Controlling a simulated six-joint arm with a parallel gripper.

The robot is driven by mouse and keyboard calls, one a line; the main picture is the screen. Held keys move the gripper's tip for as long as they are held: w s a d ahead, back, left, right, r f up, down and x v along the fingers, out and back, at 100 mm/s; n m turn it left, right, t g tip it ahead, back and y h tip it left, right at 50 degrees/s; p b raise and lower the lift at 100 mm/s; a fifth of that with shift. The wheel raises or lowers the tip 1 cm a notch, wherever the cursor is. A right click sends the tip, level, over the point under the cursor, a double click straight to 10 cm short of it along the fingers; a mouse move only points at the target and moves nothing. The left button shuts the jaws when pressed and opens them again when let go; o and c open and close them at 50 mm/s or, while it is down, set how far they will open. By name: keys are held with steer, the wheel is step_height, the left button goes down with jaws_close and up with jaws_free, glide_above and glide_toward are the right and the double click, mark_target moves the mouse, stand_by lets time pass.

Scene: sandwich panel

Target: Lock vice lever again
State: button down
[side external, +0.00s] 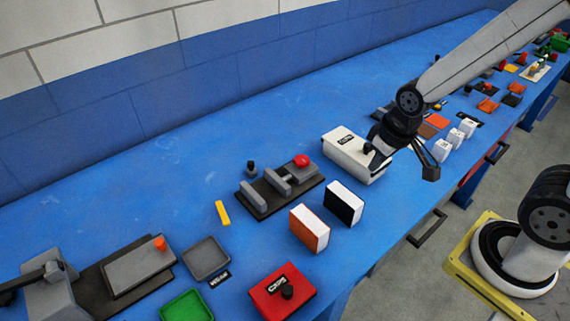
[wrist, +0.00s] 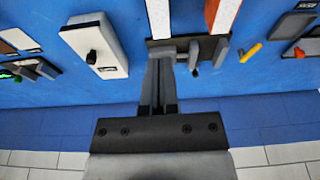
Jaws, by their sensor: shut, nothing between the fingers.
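The vice (side external: 281,186) has a dark base plate with grey jaws, a red ball knob (side external: 302,160) at its right end and a small black upright knob (side external: 251,167) near its back left. The vice (wrist: 215,45) also shows in the wrist view, just beyond my fingers, which hide part of it; its red knob cannot be made out there. My gripper (side external: 373,150) is shut and empty, to the right of the vice, and overlaps the white box in the side view. In the wrist view my gripper (wrist: 160,65) has its fingers together.
A white box (side external: 343,150) stands right of the vice. A white-and-black block (side external: 343,205) and a white-and-orange block (side external: 309,229) stand in front. A yellow bar (side external: 222,213) lies left. A red box (side external: 282,291) is nearer the front edge. The table behind is clear.

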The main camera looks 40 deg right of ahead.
steer(key=w+a+n, duration=0.4)
steer(key=w+a, duration=0.1)
steer(key=w, duration=0.4)
steer(key=n+g+y, duration=0.2)
steer(key=n+y, duration=0.2)
steer(key=n, duration=0.7)
glide_above(223, 217)
steer(key=a, duration=0.2)
step_height(223, 217, down, 8)
steer(key=shift+w+a+f, duration=0.15)
steer(key=shift+x, duration=5)
steer(key=shift+s+d, duration=0.15)
steer(key=shift+d, duration=0.9)
steer(key=shift+s+d, duration=0.15)
steer(key=shift+d, duration=0.9)
steer(key=shift+d, duration=0.1)
